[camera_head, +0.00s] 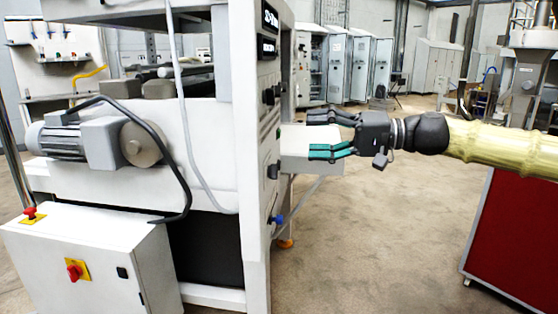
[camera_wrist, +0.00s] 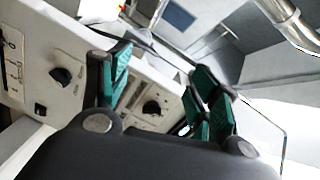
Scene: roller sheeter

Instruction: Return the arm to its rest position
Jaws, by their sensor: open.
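My gripper (camera_head: 325,134) reaches in from the right in the head view, with my arm stretched out level behind it. Its fingers with green pads are spread apart and hold nothing. It is beside the control panel side of the white roller sheeter (camera_head: 222,170), in front of a white shelf (camera_head: 300,160) on that machine. In the wrist view, the open fingers (camera_wrist: 160,95) frame part of the panel, with a black knob (camera_wrist: 151,108) between them. I cannot tell whether a finger touches the machine.
A white control box (camera_head: 100,262) with red buttons stands at the lower left. A motor (camera_head: 85,142) sits on the machine's side. A red-sided cabinet (camera_head: 512,235) stands under my arm at right. Grey cabinets (camera_head: 350,65) line the back. The floor (camera_head: 385,240) between machine and red cabinet is clear.

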